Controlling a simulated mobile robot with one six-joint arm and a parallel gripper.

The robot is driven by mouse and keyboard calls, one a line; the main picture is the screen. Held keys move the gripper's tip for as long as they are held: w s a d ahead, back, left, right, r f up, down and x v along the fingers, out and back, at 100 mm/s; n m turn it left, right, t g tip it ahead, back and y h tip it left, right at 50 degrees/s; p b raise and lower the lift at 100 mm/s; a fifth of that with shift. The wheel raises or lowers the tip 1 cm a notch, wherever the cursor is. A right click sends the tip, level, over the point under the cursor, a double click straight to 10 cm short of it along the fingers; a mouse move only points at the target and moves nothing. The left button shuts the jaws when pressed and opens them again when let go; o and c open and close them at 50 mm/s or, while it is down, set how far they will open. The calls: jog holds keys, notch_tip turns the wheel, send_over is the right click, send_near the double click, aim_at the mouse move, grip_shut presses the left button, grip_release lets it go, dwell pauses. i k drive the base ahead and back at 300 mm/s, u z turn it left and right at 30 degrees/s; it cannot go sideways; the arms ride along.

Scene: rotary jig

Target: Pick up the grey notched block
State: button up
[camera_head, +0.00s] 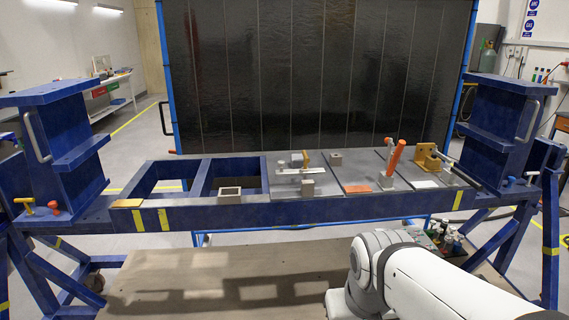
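Several small grey blocks are on the blue jig frame, and I cannot tell for sure which one is notched. One grey block (308,188) stands at the front edge of the jig plate, just below a silver clamp. Another small grey block (335,160) sits farther back on the plate. A grey hollow square piece (230,196) sits on the front beam left of the plate. My white arm shows at the bottom right, well in front of the jig. My gripper is out of view, so its state does not show.
The blue jig frame (330,212) spans between two tall blue end posts. A silver clamp (300,171), orange cylinders (393,163), a yellow bracket (427,158) and orange and white plates crowd the plate. Small bottles (447,238) stand below right. The left frame openings are empty.

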aim_at(297, 158)
jog(key=z, duration=0.05)
jog(key=i, duration=0.95)
jog(key=u, duration=0.1)
